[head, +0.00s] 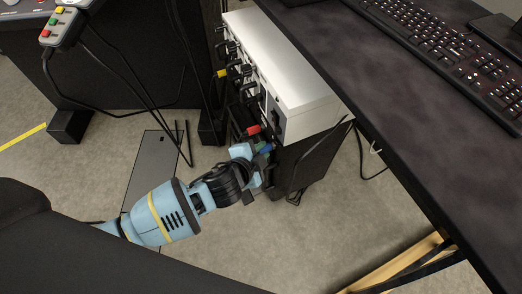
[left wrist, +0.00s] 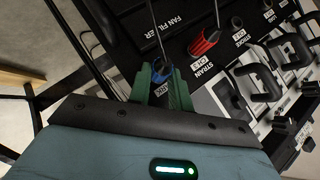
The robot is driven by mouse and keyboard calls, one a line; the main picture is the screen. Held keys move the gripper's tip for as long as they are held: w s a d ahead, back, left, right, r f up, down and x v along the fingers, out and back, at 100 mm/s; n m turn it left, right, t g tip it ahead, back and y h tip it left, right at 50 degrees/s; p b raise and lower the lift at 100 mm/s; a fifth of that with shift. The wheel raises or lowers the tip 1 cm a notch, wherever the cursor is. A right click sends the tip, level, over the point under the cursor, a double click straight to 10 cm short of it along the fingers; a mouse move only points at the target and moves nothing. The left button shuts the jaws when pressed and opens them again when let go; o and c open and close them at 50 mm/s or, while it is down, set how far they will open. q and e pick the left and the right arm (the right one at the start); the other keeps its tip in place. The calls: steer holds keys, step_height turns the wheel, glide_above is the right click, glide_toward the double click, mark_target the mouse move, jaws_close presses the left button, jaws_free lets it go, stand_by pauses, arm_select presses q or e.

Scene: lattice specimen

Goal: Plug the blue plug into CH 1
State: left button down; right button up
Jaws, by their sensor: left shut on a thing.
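The blue plug (head: 266,149) is at the front of the silver-topped instrument in the head view. My left gripper (head: 262,153) is shut on it. In the left wrist view, the green fingers of my left gripper (left wrist: 161,80) close on both sides of the blue plug (left wrist: 162,71), with a cable running up from it. It is close to the dark panel; whether it is seated in a socket is hidden. A red plug (left wrist: 205,42) sits on the panel beside it, near a STRAIN label. My right gripper is not in view.
The instrument (head: 285,60) has several black handles (left wrist: 258,80) and connectors along its front. A dark desk with a keyboard (head: 440,50) stands to the right. A grey box with coloured buttons (head: 57,27) is at the upper left. Cables hang nearby.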

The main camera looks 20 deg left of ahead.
arm_select(q)
steer(key=shift+s+a, duration=0.2)
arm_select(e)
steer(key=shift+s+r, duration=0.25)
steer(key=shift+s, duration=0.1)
arm_select(q)
steer(key=shift+s+a+p, duration=0.2)
steer(key=shift+a+p, duration=0.05)
steer(key=shift+p, duration=0.15)
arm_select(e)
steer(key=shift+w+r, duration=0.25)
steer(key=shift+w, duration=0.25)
arm_select(q)
steer(key=s+a+p, duration=0.2)
steer(key=a, duration=0.1)
steer(key=shift+s+a, duration=0.1)
steer(key=shift+s, duration=0.3)
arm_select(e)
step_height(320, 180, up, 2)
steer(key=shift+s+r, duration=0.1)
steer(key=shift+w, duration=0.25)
